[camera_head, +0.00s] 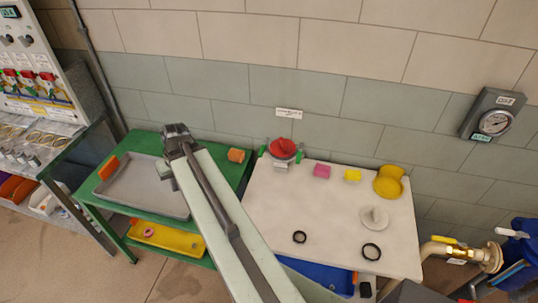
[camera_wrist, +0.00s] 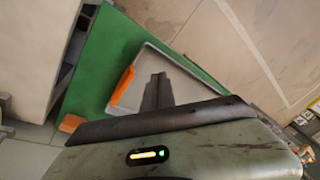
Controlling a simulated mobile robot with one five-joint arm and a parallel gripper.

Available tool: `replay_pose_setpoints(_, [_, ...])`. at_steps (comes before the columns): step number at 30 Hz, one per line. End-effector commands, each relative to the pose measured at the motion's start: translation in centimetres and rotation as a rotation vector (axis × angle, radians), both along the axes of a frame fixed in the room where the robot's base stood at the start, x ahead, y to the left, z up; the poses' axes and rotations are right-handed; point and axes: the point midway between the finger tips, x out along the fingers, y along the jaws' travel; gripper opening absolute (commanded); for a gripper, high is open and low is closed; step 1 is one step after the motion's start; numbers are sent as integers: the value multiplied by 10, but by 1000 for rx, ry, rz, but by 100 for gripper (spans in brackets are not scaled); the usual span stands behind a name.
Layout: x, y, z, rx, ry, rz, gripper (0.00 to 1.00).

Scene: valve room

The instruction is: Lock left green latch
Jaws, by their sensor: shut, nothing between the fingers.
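A red round cap (camera_head: 283,148) sits on a grey fitting at the back edge of the white table, against the wall. A left green latch (camera_head: 263,150) and a right green latch (camera_head: 299,156) flank it. Both are small, and I cannot tell whether either is locked. My gripper (camera_head: 175,130) is shut and empty, high over the green table, to the left of the latches and apart from them. In the wrist view my dark fingers (camera_wrist: 158,92) are together in front of the grey tray. The cap and latches do not show there.
A brass valve (camera_head: 470,255) stands at the right.

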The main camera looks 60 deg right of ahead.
Motion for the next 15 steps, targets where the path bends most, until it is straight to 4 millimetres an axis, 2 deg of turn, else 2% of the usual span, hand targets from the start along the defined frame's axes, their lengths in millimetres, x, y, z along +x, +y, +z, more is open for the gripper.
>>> replay_pose_setpoints(1, [-13,-49,-3,15,-43,-95,0])
replay_pose_setpoints(2, [-22,-75,-3,23,-70,-146,0])
replay_pose_setpoints(3, [-35,-110,-2,29,-107,-213,0])
replay_pose_setpoints(5, [-59,-161,0,35,-165,-318,0])
replay_pose_setpoints(6, [-77,-193,2,34,-202,-383,0])
replay_pose_setpoints(9, [-126,-260,7,24,-286,-531,0])
replay_pose_setpoints(12, [-170,-307,12,7,-349,-642,0])
replay_pose_setpoints(15, [-199,-334,15,-7,-387,-709,0])
